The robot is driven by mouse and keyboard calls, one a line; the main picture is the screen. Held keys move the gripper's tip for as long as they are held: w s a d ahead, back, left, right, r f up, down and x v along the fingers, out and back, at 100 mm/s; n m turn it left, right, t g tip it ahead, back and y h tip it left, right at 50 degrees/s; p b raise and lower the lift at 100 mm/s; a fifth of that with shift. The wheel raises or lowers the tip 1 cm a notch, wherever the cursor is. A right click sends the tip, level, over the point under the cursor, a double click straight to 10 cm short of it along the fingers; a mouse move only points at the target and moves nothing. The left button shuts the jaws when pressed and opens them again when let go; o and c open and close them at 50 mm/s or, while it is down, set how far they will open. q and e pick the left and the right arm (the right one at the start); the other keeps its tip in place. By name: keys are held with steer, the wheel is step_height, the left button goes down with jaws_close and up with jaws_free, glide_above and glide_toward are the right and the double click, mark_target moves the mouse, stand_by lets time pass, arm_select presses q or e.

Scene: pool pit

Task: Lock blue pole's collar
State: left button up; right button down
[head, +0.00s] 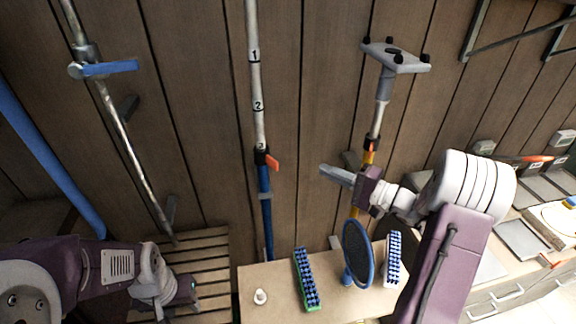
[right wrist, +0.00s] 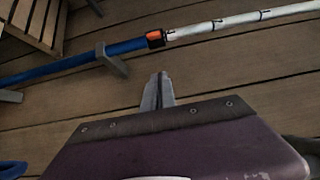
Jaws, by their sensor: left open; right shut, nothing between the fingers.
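The blue pole (head: 265,205) stands upright against the plank wall, with a silver upper tube (head: 255,80) marked 1, 2 and 3. Its black collar (head: 261,156) sits just under the 3, and an orange lever (head: 273,163) sticks out to the right and slightly down. The collar also shows in the right wrist view (right wrist: 155,39), with the orange on its face. My right gripper (head: 328,171) is shut and empty, to the right of the collar and apart from it. Its fingers (right wrist: 160,78) point toward the pole. My left gripper (head: 190,289) is open, low at the left.
A silver pole with a blue lever (head: 110,68) stands left. A yellow pole (head: 368,158) stands behind my right arm. A table (head: 345,304) below carries a green-backed brush (head: 306,280); a round blue-rimmed tool (head: 357,252) and white-backed brush (head: 393,258) are nearby. A slatted bench (head: 205,252) is left.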

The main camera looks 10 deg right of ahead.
mark_target(267, 158)
steer(key=w+a+p, duration=0.4)
steer(key=a, duration=0.6)
steer(key=shift+w+p, duration=0.3)
steer(key=shift+w, duration=0.1)
